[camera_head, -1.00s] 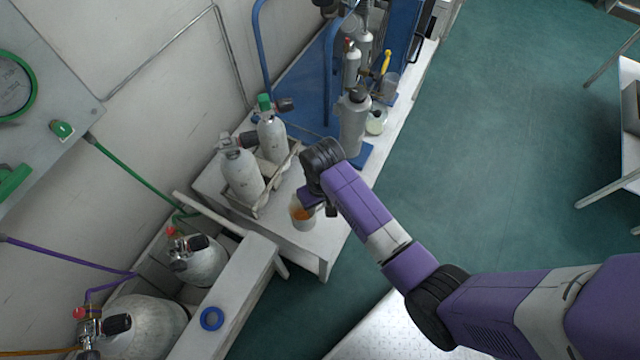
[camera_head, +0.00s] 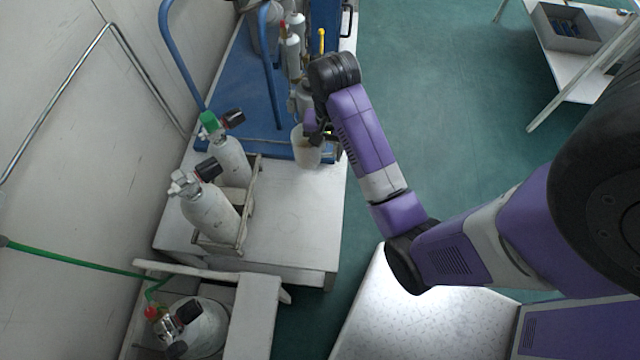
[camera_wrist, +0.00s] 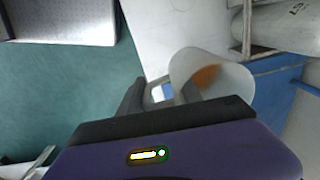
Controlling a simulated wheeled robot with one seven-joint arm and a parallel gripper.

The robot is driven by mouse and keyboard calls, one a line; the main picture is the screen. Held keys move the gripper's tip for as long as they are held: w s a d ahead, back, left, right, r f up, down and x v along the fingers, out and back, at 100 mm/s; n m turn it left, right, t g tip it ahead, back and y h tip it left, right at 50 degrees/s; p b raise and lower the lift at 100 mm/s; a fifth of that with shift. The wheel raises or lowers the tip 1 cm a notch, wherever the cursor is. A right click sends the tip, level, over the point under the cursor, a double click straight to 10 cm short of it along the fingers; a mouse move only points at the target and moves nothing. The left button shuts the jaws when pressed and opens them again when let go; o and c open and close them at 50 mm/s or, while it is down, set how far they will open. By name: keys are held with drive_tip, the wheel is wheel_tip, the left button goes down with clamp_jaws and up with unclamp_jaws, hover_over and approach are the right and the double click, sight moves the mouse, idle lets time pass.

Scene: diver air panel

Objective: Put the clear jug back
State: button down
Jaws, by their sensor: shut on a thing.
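The clear jug (camera_head: 305,154) is a see-through, whitish vessel at the far right part of the white bench, beside the blue platform's near edge. In the wrist view the jug (camera_wrist: 232,76) shows an orange-brown patch inside. My gripper (camera_head: 319,130) is shut on the jug at its right side in the head view. In the wrist view my gripper (camera_wrist: 170,94) reaches the jug's near side, and its dark fingers partly cover it. I cannot tell whether the jug's base touches the bench.
Two white cylinders (camera_head: 212,215) stand in a wooden rack on the white bench (camera_head: 290,225). The blue platform (camera_head: 240,90) with blue rails and several bottles lies beyond. The bench front is clear. A grey crate (camera_head: 567,28) sits on a table at upper right.

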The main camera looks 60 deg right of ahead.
wheel_tip(320, 180, down, 17)
drive_tip(key=shift+f+b, duration=0.1)
drive_tip(key=shift+b, duration=1.15)
drive_tip(key=c, duration=0.8)
unclamp_jaws()
drive_tip(key=shift+f, duration=0.1)
